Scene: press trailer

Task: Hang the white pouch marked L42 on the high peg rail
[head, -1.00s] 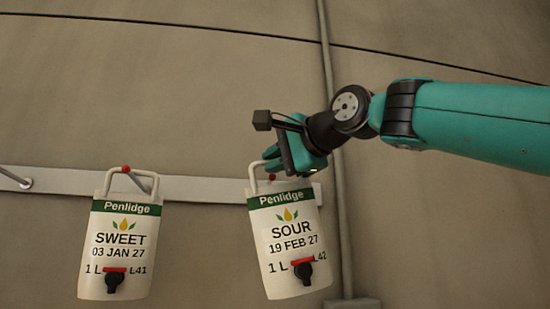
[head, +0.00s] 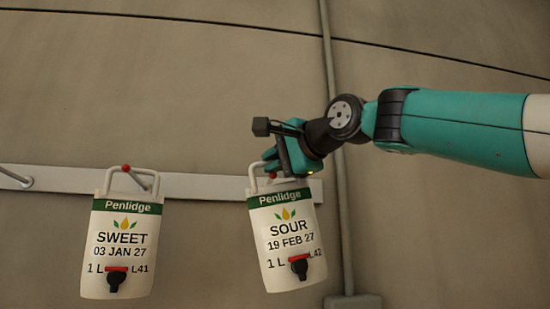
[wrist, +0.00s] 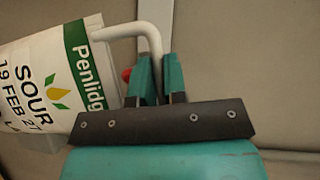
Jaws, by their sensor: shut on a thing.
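The white pouch marked L42 (head: 287,238), labelled Penlidge SOUR 19 FEB 27, is at the right end of the peg rail (head: 205,188), tilted slightly. My gripper (head: 275,160) is shut on its handle at the top. In the wrist view the white handle (wrist: 120,32) runs between the two teal fingers (wrist: 160,75), with the pouch (wrist: 45,80) to the left. A red peg tip (wrist: 126,75) shows within the handle loop beside the fingers. Whether the handle rests on the peg cannot be told.
A second white pouch (head: 122,245), marked SWEET and L41, hangs on a red-tipped peg at the left. A bare peg (head: 26,183) is at the far left. A vertical pipe (head: 345,230) runs down the wall just right of the L42 pouch.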

